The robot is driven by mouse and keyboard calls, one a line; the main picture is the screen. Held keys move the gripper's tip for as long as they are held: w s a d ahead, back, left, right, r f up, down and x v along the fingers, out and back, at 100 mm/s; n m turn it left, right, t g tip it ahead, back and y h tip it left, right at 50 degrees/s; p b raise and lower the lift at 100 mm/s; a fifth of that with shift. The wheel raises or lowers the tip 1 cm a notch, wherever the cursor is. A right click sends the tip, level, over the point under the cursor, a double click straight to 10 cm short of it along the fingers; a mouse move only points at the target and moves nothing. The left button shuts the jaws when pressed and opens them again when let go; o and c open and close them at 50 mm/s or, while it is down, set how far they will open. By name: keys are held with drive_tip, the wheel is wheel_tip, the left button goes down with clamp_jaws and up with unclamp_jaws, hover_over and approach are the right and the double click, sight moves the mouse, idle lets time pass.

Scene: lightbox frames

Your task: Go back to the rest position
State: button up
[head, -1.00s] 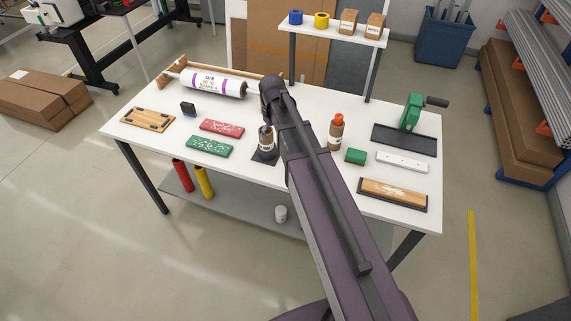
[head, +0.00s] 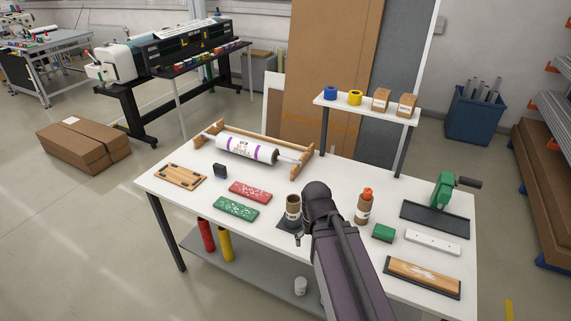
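My arm (head: 345,260) rises from the bottom of the head view, right of the middle, and ends in a dark rounded joint over the front part of the white worktable (head: 290,188). A brown cardboard tube (head: 293,208) stands on a dark square base just left of the joint. A second brown tube with an orange top (head: 363,207) stands to the right of the arm.
The table also bears a roll on a wooden stand (head: 247,148), red (head: 250,192) and green (head: 236,209) stencils, a green block (head: 383,233) and a green hand-cranked tool (head: 443,192). A raised shelf (head: 367,107) stands behind.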

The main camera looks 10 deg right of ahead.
wheel_tip(320, 180, down, 7)
drive_tip(key=b, duration=0.6)
